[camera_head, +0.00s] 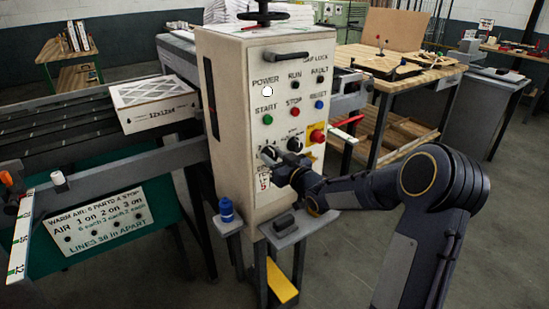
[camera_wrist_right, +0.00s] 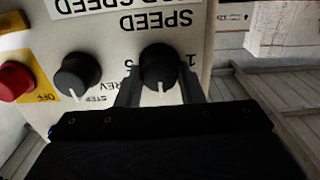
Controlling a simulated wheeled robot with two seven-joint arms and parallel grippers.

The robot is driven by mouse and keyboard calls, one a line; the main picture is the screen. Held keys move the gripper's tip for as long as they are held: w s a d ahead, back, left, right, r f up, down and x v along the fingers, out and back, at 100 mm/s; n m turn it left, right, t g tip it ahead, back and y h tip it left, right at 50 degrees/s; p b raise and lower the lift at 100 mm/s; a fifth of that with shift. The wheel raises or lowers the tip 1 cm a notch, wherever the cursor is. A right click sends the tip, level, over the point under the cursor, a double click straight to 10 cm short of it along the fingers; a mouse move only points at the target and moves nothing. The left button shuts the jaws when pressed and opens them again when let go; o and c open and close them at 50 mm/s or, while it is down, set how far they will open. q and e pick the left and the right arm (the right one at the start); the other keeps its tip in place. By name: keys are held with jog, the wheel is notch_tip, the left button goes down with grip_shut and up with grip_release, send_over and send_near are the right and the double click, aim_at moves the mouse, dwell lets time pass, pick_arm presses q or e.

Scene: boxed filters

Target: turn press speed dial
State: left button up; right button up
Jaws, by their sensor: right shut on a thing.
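The cream control box (camera_head: 235,60) stands upright in the middle of the head view. My right gripper (camera_head: 277,162) is at the lower left of its front panel. In the right wrist view, the black speed dial (camera_wrist_right: 158,64) sits below the upside-down word SPEED, and its white pointer line points down in the picture. My right gripper (camera_wrist_right: 160,88) is shut on this dial, one finger on each side. In the head view the gripper partly hides the dial (camera_head: 267,152). My left gripper is not in view.
A second black dial (camera_head: 295,144) is beside it, with a red knob (camera_head: 317,135) further right. Several buttons sit above. A boxed filter (camera_head: 155,104) rests on the conveyor (camera_head: 60,125) at left. A blue bottle (camera_head: 226,210) stands on a small ledge below.

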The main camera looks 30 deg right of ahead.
jog(key=shift+f+n+b, duration=0.1)
jog(key=shift+n+b, duration=0.2)
jog(key=shift+b, duration=0.25)
jog(key=n+b, duration=0.5)
jog(key=b, duration=0.2)
jog(key=shift+a+f, duration=0.1)
jog(key=shift+n+b, duration=1.6)
jog(key=shift+r, duration=0.2)
jog(key=o, duration=0.9)
jog(key=shift+o, duration=0.2)
